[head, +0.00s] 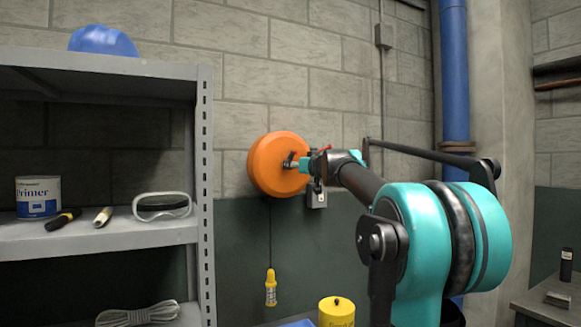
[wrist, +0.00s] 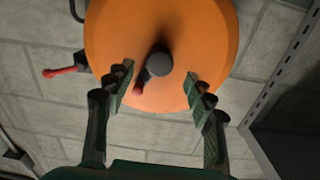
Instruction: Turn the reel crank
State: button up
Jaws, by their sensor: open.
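The orange reel (head: 268,165) is a round drum on the block wall, right of the shelf. It fills the upper middle of the wrist view (wrist: 205,40). A round grey knob (wrist: 159,63) with a small red-tipped piece (wrist: 139,87) stands at its face, and seems to be the crank. My gripper (wrist: 158,84) is open in front of the reel, with one finger on each side of the knob. I cannot tell whether either finger touches it. In the head view my gripper (head: 304,164) covers part of the reel's right side and hides most of the crank.
A red lever (wrist: 62,71) sits beside the reel. A grey box (head: 316,195) is on the wall below right. A metal shelf (head: 205,215) stands close on the left. A yellow handle (head: 270,288) hangs below the reel. A blue pipe (head: 454,75) runs up the right.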

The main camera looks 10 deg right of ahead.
aim_at(291, 160)
jog(key=shift+x, duration=2.35)
jog(key=shift+c, duration=0.6)
jog(key=c, duration=1)
jog(key=shift+c, duration=0.2)
jog(key=m, duration=2.3)
jog(key=shift+d, duration=0.1)
jog(key=shift+m, duration=0.4)
